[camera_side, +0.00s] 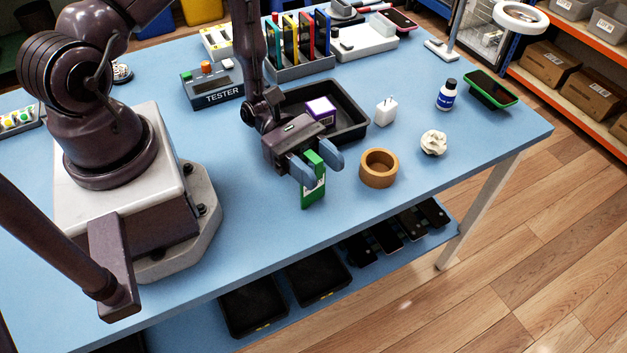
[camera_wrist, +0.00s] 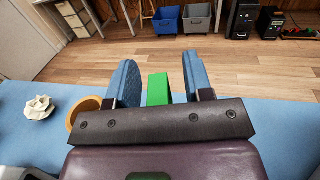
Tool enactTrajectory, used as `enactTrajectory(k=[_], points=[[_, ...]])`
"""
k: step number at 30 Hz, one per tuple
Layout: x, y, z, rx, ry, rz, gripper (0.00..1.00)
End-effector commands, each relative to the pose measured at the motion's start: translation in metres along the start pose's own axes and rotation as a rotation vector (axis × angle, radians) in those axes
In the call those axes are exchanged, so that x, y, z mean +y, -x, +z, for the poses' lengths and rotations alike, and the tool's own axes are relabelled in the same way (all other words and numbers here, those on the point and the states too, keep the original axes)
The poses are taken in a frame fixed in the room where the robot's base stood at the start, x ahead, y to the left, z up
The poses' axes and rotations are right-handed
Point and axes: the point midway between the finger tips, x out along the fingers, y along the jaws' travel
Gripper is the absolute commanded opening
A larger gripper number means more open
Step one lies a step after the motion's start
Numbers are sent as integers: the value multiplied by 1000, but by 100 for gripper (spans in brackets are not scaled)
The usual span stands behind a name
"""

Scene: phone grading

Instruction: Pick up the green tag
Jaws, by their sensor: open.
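The green tag (camera_side: 313,188) is on the blue table near its front edge, with a white label on its lower part. My gripper (camera_side: 315,169) is open, and its two blue fingers are on either side of the tag's upper end. In the wrist view the green tag (camera_wrist: 158,89) shows between the open fingers of my gripper (camera_wrist: 158,80), with gaps visible on both sides. The tag's lower part is hidden there behind the gripper body. I cannot tell whether it touches the table only at its base.
A wooden ring (camera_side: 378,169) stands close to the right of my gripper. A black tray (camera_side: 352,131) with a purple box (camera_side: 321,110) lies just behind. A white charger (camera_side: 385,111), a crumpled white ball (camera_side: 433,143) and a bottle (camera_side: 446,95) are farther right. The table front is clear.

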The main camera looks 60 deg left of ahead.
Motion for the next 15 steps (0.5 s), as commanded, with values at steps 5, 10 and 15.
enactTrajectory(k=[5,10,15], points=[[0,0,0,0,0,0,31],[0,0,0,-1,0,0,0],[0,0,0,-1,0,0,0]])
